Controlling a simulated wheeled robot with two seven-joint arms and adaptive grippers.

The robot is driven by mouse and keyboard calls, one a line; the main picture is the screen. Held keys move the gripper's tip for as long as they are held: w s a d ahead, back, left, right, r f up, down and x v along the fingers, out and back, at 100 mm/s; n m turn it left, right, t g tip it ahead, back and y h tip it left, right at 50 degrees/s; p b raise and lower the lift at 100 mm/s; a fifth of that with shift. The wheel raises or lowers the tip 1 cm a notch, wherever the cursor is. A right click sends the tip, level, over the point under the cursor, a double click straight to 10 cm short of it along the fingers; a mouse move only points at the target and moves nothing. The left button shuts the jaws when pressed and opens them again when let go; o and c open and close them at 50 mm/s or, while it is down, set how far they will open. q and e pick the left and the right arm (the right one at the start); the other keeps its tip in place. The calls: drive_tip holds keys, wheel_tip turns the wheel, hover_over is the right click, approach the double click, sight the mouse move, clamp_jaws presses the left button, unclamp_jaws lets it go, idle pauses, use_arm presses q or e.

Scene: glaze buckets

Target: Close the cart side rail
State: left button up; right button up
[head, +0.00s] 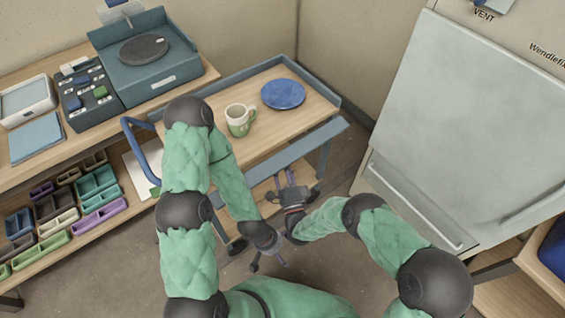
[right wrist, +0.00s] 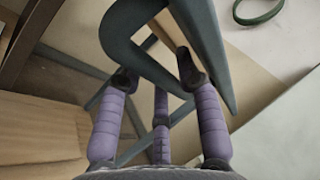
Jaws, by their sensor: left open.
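The cart (head: 215,108) has a light wood top with a raised blue-grey rim at the back and far end. Its side rail (head: 285,160), a long blue-grey bar, runs along the near side, tilted outward from the top. My right gripper (head: 289,180) has purple fingers and is below the rail. In the right wrist view, its fingers (right wrist: 158,80) are spread apart, with a blue-grey frame piece (right wrist: 203,45) beyond and between them; I cannot tell whether they touch it. My left gripper (head: 268,264) is open and empty, low in front of the cart.
A mug (head: 239,120) and a blue plate (head: 283,94) stand on the cart top. A blue push handle (head: 138,150) is at its left end. A workbench with a turntable device (head: 145,50) is at left. A large pale cabinet (head: 465,110) stands close at right.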

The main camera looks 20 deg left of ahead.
sight(284, 155)
drive_tip(key=shift+c, duration=0.3)
